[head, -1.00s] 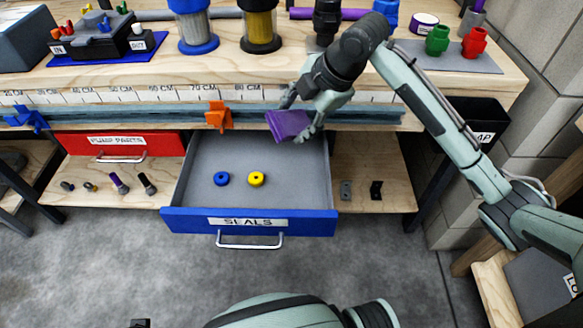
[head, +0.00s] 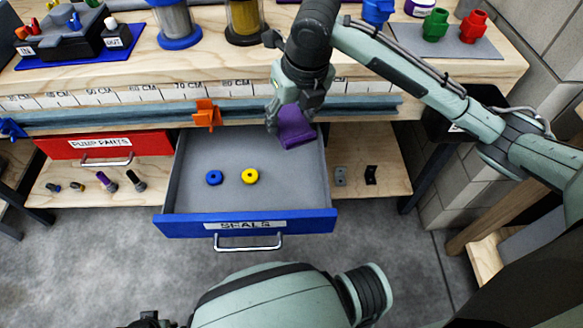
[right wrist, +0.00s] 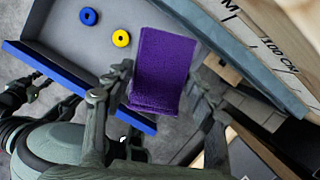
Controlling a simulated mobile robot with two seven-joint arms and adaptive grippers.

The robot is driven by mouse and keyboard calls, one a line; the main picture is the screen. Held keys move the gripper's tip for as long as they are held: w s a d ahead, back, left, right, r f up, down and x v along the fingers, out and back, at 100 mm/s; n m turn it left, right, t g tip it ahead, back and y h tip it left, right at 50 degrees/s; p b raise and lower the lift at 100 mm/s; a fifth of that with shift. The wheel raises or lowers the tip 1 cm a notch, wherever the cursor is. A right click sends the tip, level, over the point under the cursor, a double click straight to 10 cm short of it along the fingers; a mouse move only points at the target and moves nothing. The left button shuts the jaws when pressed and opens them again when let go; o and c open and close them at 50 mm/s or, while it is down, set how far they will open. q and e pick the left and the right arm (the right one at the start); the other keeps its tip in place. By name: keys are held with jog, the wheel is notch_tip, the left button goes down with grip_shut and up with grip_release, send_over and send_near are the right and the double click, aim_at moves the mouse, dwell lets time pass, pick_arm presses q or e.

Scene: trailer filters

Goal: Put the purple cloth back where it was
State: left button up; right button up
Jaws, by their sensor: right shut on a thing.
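The purple cloth (head: 296,130) hangs from my right gripper (head: 290,117), which is shut on it above the right back part of the open SEALS drawer (head: 190,222). In the right wrist view the cloth (right wrist: 163,70) sits between the two fingers of the right gripper (right wrist: 160,95), with the grey drawer floor beyond it to the left. A blue ring (head: 214,178) and a yellow ring (head: 250,176) lie on the drawer floor. A dark part that looks like my left gripper (head: 150,320) barely shows at the bottom edge; its jaws cannot be made out.
The workbench edge with its ruler strip and blue-grey rail (head: 130,115) runs behind the drawer. An orange clamp (head: 207,114) sits on the rail. A red PUMP PARTS drawer (head: 85,145) is shut at left.

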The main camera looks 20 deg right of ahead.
aim_at(301, 144)
notch_tip(301, 144, down, 18)
jog(key=shift+r, duration=0.2)
jog(key=o, duration=1.1)
jog(key=v, duration=1.2)
